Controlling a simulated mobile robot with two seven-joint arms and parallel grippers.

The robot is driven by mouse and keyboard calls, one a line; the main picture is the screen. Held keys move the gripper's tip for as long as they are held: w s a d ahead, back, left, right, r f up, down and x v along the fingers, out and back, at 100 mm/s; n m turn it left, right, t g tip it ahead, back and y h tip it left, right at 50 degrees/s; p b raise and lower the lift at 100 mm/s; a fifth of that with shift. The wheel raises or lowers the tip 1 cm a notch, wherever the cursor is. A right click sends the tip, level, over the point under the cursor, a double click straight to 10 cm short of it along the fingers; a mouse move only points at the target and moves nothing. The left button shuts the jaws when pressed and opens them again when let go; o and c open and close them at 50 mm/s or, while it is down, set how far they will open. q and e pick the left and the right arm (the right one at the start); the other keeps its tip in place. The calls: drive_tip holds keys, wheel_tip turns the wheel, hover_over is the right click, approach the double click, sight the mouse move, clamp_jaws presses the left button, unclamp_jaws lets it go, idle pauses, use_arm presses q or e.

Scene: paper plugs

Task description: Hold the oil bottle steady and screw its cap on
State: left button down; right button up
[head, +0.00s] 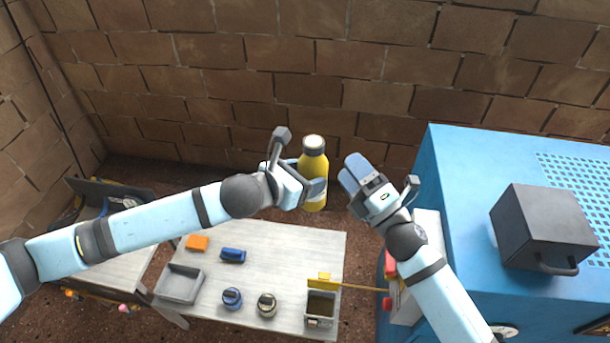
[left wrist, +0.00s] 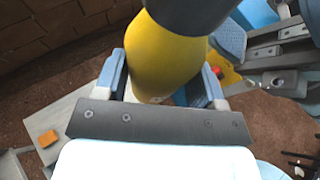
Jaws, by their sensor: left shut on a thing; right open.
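The yellow oil bottle (head: 313,178) is upright in the air above the table, with a pale label low on its side. The bottle (left wrist: 160,62) and a dark cap (left wrist: 190,14) also fill the top of the left wrist view. My left gripper (head: 308,190) is shut around the bottle's lower body; its fingers (left wrist: 162,85) flank it in the wrist view. My right gripper (head: 356,172) is open and empty, just right of the bottle and apart from it, below cap height.
The pale table (head: 275,245) below bears a grey tray (head: 180,284), an orange block (head: 197,243), a blue block (head: 233,255), two small round jars and an open box (head: 321,305). A blue cabinet (head: 460,180) with a black case (head: 540,225) stands at the right.

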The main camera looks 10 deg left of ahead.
drive_tip(key=w+a+r+n+g+y, duration=0.1)
drive_tip(key=a+r+n+g+y, duration=0.35)
drive_tip(key=r+n+g, duration=0.75)
drive_tip(key=s+a+n+g, duration=0.35)
drive_tip(key=a+n, duration=0.45)
drive_tip(key=n, duration=0.4)
drive_tip(key=n+h, duration=1)
drive_tip(key=h, duration=1)
hover_over(314, 141)
drive_tip(key=shift+s+a+r+y, duration=0.25)
drive_tip(key=shift+s+a, duration=0.05)
drive_tip(key=shift+a, duration=0.1)
drive_tip(key=shift+w+d+r, duration=0.2)
drive_tip(key=shift+w+d, duration=0.05)
drive_tip(key=shift+d, duration=0.15)
drive_tip(key=shift+f, duration=4.05)
